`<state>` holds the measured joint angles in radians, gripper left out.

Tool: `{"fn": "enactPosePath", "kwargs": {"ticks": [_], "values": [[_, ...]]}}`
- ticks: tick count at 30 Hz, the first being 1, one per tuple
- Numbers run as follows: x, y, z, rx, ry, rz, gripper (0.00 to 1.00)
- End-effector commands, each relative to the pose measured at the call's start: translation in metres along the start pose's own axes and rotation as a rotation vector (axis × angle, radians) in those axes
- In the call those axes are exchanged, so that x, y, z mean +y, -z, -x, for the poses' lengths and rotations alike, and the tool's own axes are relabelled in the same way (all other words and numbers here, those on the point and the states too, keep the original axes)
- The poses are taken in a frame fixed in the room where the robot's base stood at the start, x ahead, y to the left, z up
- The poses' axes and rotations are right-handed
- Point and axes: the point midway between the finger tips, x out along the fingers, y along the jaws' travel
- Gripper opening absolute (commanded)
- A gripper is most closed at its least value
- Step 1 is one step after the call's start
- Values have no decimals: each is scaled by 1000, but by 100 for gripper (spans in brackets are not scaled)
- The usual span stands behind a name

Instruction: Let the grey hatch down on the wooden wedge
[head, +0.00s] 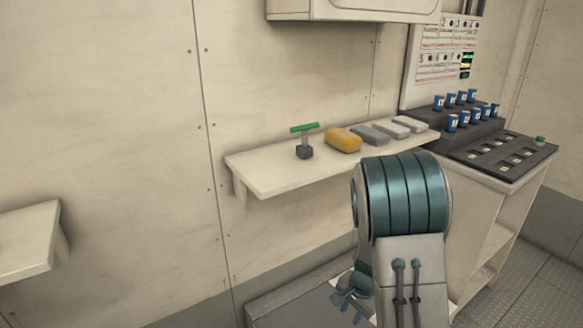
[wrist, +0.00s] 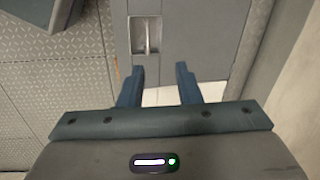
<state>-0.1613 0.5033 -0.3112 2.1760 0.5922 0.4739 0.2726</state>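The grey hatch (wrist: 190,40) fills the upper middle of the wrist view. It has a recessed pale metal handle (wrist: 147,35) just beyond my fingertips. My gripper (wrist: 160,68) is open, its two blue fingers apart with no object seen held between them. In the head view a grey panel (head: 285,292) low by the wall looks like part of the hatch, and my gripper (head: 348,296) is low beside it, partly hidden by my arm. I cannot tell how far the hatch is raised. I cannot make out the wooden wedge in either view.
A dark stepped rack (head: 500,150) with blue items stands at right. Patterned metal floor (wrist: 60,95) lies left of the hatch.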

Motion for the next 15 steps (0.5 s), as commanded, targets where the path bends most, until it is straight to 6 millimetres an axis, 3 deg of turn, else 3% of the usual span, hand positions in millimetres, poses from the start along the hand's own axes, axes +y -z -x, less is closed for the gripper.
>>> {"fn": "enactPosePath", "kwargs": {"ticks": [1, 3, 8, 15], "values": [[-5, -8, 39, -6, 25, 40, 31], [-8, -20, 75, -15, 46, 107, 31], [-7, -46, 151, -20, 83, 262, 31], [11, -84, 256, 15, 101, 497, 31]]}}
